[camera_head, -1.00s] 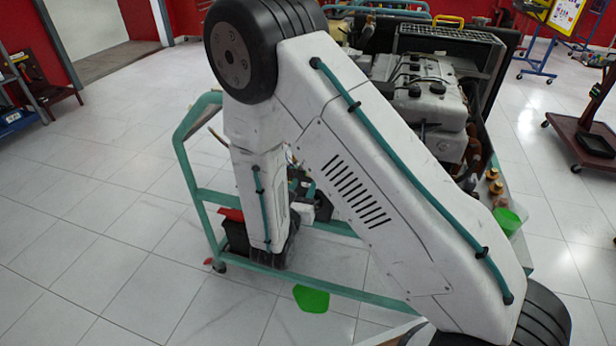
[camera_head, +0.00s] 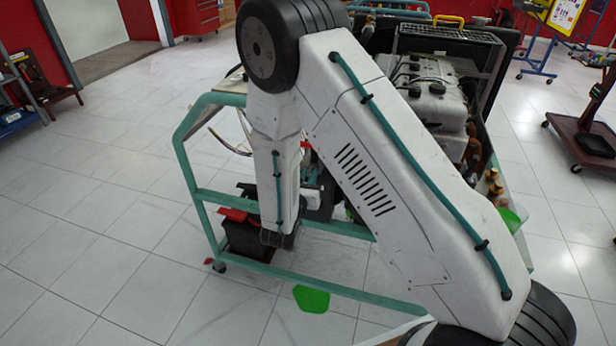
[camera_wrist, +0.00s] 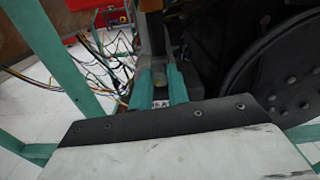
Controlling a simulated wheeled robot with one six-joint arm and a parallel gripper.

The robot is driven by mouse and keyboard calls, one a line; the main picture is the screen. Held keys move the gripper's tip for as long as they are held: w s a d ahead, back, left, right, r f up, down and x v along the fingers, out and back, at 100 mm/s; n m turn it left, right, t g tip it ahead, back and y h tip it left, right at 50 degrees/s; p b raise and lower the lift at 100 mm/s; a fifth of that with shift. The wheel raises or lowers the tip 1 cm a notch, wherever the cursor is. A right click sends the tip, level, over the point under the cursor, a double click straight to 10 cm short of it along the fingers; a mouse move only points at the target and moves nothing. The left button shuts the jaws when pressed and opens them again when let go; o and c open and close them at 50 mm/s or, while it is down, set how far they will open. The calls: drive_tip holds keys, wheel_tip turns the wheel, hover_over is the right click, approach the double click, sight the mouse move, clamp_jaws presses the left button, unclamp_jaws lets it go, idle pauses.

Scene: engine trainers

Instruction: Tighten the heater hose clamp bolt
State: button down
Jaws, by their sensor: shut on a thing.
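The engine (camera_head: 435,100) sits on the teal-framed trainer stand (camera_head: 205,215) in the head view, partly behind my arm. In the wrist view, my gripper (camera_wrist: 159,88) shows two teal fingers close together around a narrow dark and grey piece (camera_wrist: 152,35) that extends away from the fingers. I cannot tell whether this piece is a loose tool or part of the trainer. I cannot make out the heater hose clamp or its bolt in either view. In the head view my arm hides much of the near side of the trainer, and the fingertips are not clear there.
A black battery (camera_head: 250,238) with a red top sits low in the frame. Loose cables (camera_wrist: 108,62) hang left of my fingers, and a large dark round wheel-like part (camera_wrist: 275,80) is close on the right. A green patch (camera_head: 312,298) lies on the open tiled floor.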

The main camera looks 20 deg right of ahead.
drive_tip(key=shift+m, duration=0.3)
drive_tip(key=m, duration=1.3)
drive_tip(key=shift+m, duration=0.3)
drive_tip(key=m, duration=0.5)
drive_tip(key=shift+f, duration=0.1)
drive_tip(key=m, duration=0.5)
drive_tip(key=shift+m, duration=0.4)
